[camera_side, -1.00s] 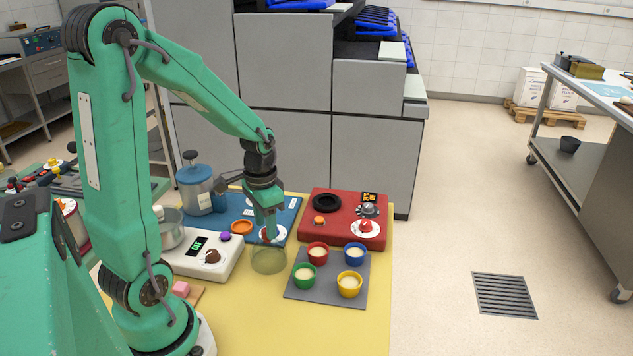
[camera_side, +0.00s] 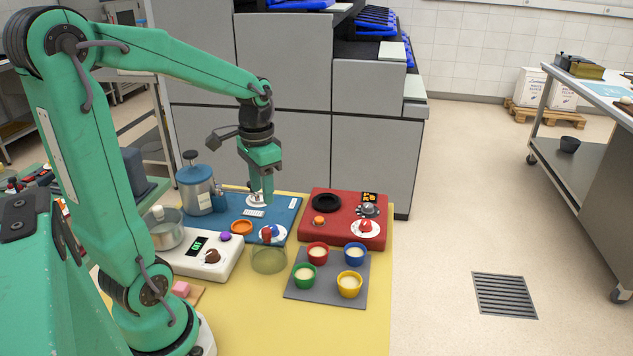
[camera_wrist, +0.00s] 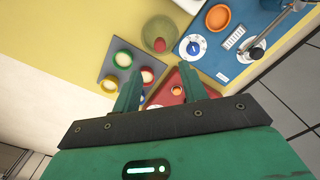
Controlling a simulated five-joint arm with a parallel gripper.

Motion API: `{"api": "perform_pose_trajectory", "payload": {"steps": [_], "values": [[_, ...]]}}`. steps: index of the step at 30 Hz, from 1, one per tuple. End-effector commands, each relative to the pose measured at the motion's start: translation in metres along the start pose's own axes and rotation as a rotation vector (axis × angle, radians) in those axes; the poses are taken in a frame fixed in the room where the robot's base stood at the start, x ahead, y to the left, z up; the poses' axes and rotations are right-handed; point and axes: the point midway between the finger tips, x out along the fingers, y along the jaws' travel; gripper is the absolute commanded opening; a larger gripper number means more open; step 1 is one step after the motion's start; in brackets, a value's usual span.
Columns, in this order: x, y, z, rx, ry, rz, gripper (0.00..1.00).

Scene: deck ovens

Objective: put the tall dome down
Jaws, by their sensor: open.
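The tall dome (camera_side: 268,261) is see-through and greenish with a red knob on top. It stands upright on the yellow table top, just in front of the blue panel (camera_side: 285,221). In the wrist view the dome (camera_wrist: 153,28) shows from above as an olive round with its red knob. My gripper (camera_side: 262,201) is open and empty, above and behind the dome over the blue panel, apart from the knob. In the wrist view its two fingers (camera_wrist: 160,84) are spread with nothing between them.
A grey mat (camera_side: 325,294) with several coloured cups lies right of the dome. A white scale (camera_side: 222,262) stands to its left, a red unit (camera_side: 331,230) at the back right and a blue-grey canister (camera_side: 195,192) at the back left. The front of the yellow table (camera_side: 300,330) is clear.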

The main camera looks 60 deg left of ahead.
Motion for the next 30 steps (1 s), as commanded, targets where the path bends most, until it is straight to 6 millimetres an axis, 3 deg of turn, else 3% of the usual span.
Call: {"api": "perform_pose_trajectory", "payload": {"steps": [16,20,30], "values": [[-0.005,0.008,0.001,0.002,0.022,-0.010,0.43],[-0.013,0.022,0.003,0.005,0.064,-0.025,0.43],[-0.042,0.078,0.022,0.008,0.257,-0.054,0.43]]}}
